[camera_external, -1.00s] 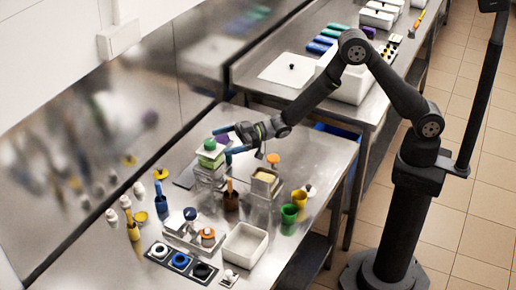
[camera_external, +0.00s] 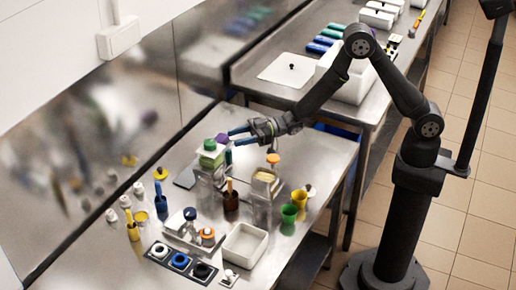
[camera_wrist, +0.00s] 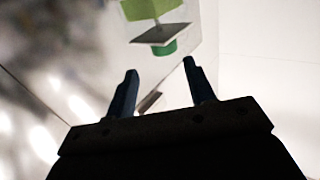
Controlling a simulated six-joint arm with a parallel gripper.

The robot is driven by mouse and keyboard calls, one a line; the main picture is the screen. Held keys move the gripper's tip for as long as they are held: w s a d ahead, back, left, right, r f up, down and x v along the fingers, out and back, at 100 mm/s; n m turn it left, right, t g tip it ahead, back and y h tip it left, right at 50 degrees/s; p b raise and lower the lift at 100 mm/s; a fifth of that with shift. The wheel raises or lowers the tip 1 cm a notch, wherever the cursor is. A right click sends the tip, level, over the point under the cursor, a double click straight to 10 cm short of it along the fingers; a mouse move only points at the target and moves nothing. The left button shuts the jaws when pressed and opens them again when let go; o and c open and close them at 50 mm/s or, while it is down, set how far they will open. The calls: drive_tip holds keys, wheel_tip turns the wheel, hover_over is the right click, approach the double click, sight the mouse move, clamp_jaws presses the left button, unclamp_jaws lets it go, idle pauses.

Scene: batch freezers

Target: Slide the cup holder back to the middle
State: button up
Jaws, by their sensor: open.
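I cannot tell for certain which item is the cup holder. A clear stand (camera_external: 207,177) with a green and white block (camera_external: 210,153) on top stands near the back of the steel table. A second clear stand (camera_external: 262,203) with a pale yellow top is to its right. My gripper (camera_external: 236,136) is open and empty, its blue fingers just right of the green and white block.
Green cups (camera_external: 289,213), a yellow cup (camera_external: 300,197) and a white tray (camera_external: 245,244) stand near the table's front right. A dark panel with ringed holders (camera_external: 180,262) lies at the front left. A wall borders the back.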

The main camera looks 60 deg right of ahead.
drive_tip(key=w+d+m+h, duration=0.1)
drive_tip(key=w+m+h, duration=0.1)
drive_tip(key=w, duration=0.1)
drive_tip(key=w+d+f+m+t+h, duration=0.1)
drive_tip(key=w+d+m+h, duration=0.1)
drive_tip(key=w+m, duration=0.1)
drive_tip(key=w+d+m+h, duration=0.2)
drive_tip(key=w, duration=0.1)
drive_tip(key=shift+w+d+f+m+t, duration=0.1)
drive_tip(key=shift+w+f+m+t, duration=0.05)
drive_tip(key=shift+f+m+t, duration=0.2)
drive_tip(key=shift+c, duration=0.6)
drive_tip(key=w+d+f+m+g+h, duration=0.1)
drive_tip(key=w+d+m+g+h, duration=0.3)
drive_tip(key=m, duration=0.5)
drive_tip(key=m+g, duration=0.9)
drive_tip(key=m, duration=0.3)
approach(229, 150)
drive_tip(key=shift+n, duration=0.25)
drive_tip(key=x, duration=1.2)
drive_tip(key=shift+a, duration=0.2)
clamp_jaws()
